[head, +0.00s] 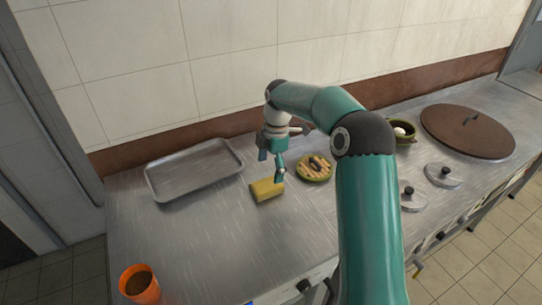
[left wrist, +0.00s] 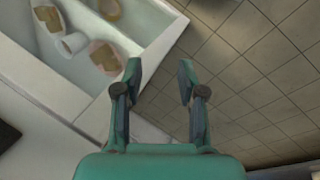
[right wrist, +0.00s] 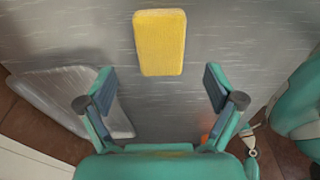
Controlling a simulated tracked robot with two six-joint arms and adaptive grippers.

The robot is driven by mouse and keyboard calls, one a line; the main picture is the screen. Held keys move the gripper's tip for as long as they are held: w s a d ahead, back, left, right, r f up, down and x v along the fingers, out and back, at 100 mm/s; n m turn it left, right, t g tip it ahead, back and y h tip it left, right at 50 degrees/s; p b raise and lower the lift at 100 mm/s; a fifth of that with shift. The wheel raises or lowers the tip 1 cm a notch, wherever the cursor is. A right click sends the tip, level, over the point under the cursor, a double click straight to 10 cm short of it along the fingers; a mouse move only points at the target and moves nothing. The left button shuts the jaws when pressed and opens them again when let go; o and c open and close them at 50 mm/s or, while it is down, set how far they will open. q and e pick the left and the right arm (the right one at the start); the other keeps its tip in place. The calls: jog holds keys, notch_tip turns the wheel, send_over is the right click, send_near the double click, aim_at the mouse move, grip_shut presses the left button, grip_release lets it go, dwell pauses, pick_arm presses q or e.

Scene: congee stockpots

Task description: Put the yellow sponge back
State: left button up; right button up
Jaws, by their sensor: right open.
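The yellow sponge (head: 266,190) lies on the steel counter, to the right of and in front of the metal tray (head: 195,171). It also shows in the right wrist view (right wrist: 160,42), upright in the picture and ahead of the fingertips. My right gripper (head: 275,168) is over the counter just behind the sponge in the head view. In the right wrist view its fingers (right wrist: 158,88) are wide apart with nothing between them. My left gripper (left wrist: 160,80) is out of the head view; its fingers are apart and empty above a tiled floor.
A round green dish (head: 315,178) with stick-like food stands just right of the sponge. An orange cup (head: 138,287) stands at the front left. Small metal lids (head: 443,180) and a large brown lid (head: 450,135) are at the right.

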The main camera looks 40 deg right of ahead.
aim_at(272, 182)
jog(key=r, duration=0.5)
jog(key=shift+s+d, duration=0.1)
jog(key=shift+d, duration=0.15)
